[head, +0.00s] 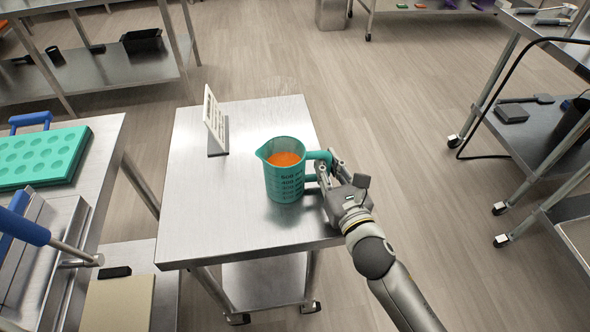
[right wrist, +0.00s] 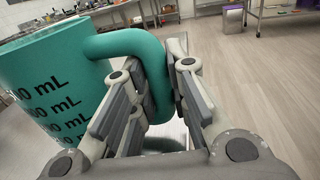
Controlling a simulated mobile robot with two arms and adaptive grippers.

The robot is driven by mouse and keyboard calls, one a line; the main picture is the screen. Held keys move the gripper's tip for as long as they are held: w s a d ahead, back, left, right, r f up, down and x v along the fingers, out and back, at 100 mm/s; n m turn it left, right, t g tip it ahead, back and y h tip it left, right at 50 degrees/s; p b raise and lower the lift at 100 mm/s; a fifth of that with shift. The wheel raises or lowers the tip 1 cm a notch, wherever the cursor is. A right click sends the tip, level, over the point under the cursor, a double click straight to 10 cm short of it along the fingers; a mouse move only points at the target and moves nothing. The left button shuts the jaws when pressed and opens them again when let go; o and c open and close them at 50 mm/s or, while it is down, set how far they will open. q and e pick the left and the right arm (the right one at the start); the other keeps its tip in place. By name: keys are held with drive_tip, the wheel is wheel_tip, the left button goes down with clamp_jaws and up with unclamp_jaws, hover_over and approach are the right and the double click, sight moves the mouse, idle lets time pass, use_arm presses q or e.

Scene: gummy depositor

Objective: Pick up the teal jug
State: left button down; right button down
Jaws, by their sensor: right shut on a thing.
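The teal jug (head: 284,180) stands upright on the small steel table (head: 200,235), with orange contents showing inside and dark volume marks on its side. Its handle points right, toward my right gripper (head: 328,175). In the right wrist view the jug's body (right wrist: 45,85) fills the left side, and its handle (right wrist: 150,65) passes between the fingers of my right gripper (right wrist: 170,85), which is shut on it. I cannot tell whether the jug's base touches the table or is slightly above it. My left gripper is not in view.
A white sign (head: 214,122) on a stand is behind the jug to the left. A teal mold tray (head: 42,157) and blue-handled equipment (head: 25,228) are on the left bench. Steel carts (head: 520,115) stand at the right. The small table's front left is bare.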

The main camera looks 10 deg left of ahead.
sight(330, 156)
drive_tip(key=shift+r, duration=0.65)
wheel_tip(330, 156, up, 2)
drive_tip(key=shift+r+p, duration=0.15)
drive_tip(key=shift+p, duration=0.3)
drive_tip(key=s+a+r+p, duration=0.2)
drive_tip(key=s+a+r, duration=0.1)
drive_tip(key=s+r, duration=0.6)
drive_tip(key=s, duration=0.4)
drive_tip(key=shift+s+r, duration=0.35)
drive_tip(key=shift+s, duration=0.05)
drive_tip(key=c, duration=2)
unclamp_jaws()
drive_tip(key=shift+c, duration=0.2)
clamp_jaws()
drive_tip(key=shift+d, duration=0.1)
